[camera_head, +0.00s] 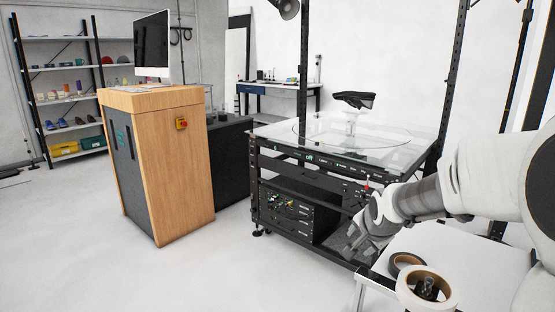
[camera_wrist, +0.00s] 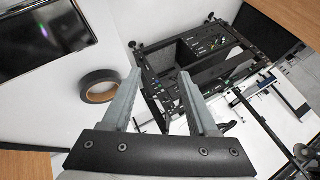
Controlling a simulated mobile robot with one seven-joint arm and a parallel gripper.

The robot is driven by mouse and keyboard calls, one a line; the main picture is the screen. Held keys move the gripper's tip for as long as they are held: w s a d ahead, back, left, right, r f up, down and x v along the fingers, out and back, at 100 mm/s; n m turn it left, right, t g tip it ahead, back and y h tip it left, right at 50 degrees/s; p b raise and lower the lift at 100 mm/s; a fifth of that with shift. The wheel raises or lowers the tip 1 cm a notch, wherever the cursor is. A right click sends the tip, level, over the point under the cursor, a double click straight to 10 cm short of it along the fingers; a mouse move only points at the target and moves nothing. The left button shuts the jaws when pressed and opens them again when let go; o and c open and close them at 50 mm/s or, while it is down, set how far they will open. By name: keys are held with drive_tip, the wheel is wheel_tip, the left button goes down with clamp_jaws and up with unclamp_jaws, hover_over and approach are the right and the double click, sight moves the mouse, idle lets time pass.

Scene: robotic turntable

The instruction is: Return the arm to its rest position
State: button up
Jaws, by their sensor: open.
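My gripper (camera_head: 362,236) hangs at the end of my arm, in front of the turntable's right side and beside the small white table. In the wrist view my gripper (camera_wrist: 160,92) shows two grey fingers spread apart with nothing between them. My white and grey arm (camera_head: 425,195) reaches in from the right edge of the head view. The glass-topped turntable (camera_head: 290,135) carries a black shoe-like object (camera_head: 354,99) on a white stand.
A white table (camera_head: 455,245) at the lower right holds a dark tape roll (camera_head: 407,264) and a cream tape roll (camera_head: 428,289). A wooden cabinet (camera_head: 165,160) with a monitor (camera_head: 151,45) stands left.

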drive_tip(key=s+a+r+n+g+y+p, duration=0.1)
drive_tip(key=s+a+r+n, duration=0.3)
drive_tip(key=s+a+n, duration=0.4)
drive_tip(key=s+a+r+n+g, duration=0.1)
drive_tip(key=s+a+r+n, duration=0.3)
drive_tip(key=s+a, duration=0.5)
drive_tip(key=s+d+f+m+b, duration=0.1)
drive_tip(key=s+d+f+b, duration=0.3)
drive_tip(key=s+d, duration=0.75)
wheel_tip(320, 180, up, 20)
drive_tip(key=p, duration=2)
drive_tip(key=shift+a+r+h+p, duration=0.2)
drive_tip(key=shift+a+h+p, duration=0.1)
drive_tip(key=shift+p, duration=0.1)
drive_tip(key=shift+s, duration=0.1)
